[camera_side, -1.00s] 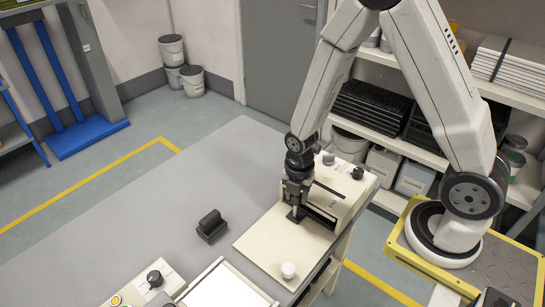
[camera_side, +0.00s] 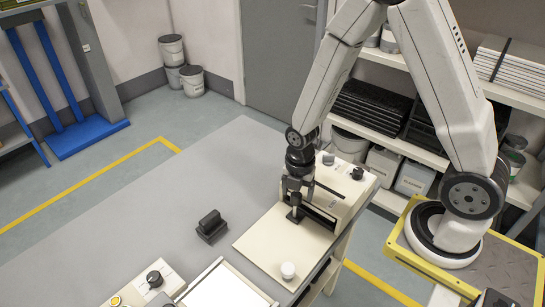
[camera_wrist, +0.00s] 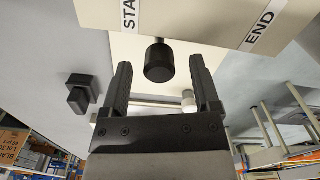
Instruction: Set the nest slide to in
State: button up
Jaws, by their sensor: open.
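The cream printing machine (camera_side: 345,184) stands at the right end of the grey bench, with a flat cream plate (camera_side: 268,243) in front of it. A black knob (camera_side: 295,214) stands low at the machine's front, just under my gripper (camera_side: 294,202). In the wrist view, the black knob (camera_wrist: 159,60) lies between the cut-off "STA" label (camera_wrist: 129,14) and the "END" label (camera_wrist: 260,26). My gripper (camera_wrist: 160,70) is open, with one finger on each side of the knob and visible gaps between. I cannot tell which label marks in.
A white knob (camera_side: 288,270) stands on the plate's near corner. A black block-shaped thing (camera_side: 211,227) sits on the bench to the left. A control box with a black dial (camera_side: 154,279) and a white framed panel (camera_side: 225,288) are nearer. The bench's far left is clear.

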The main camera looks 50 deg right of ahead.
jog(key=shift+r, duration=3.3)
jog(key=m, duration=0.2)
jog(key=r+m, duration=0.1)
jog(key=s+m, duration=0.1)
jog(key=m, duration=0.1)
jog(key=shift+r+m+t, duration=0.25)
jog(key=shift+m+t, duration=0.05)
jog(key=shift+t, duration=0.1)
jog(key=s+r+m, duration=0.1)
jog(key=m, duration=0.4)
jog(key=s+r+m+t, duration=0.1)
jog(key=m, duration=0.4)
jog(key=r+m, duration=0.1)
jog(key=m, duration=0.4)
jog(key=shift+s+a+r+m+t, duration=0.15)
jog(key=shift+s+a+m+t, duration=0.05)
jog(key=shift+s+m+t, duration=0.2)
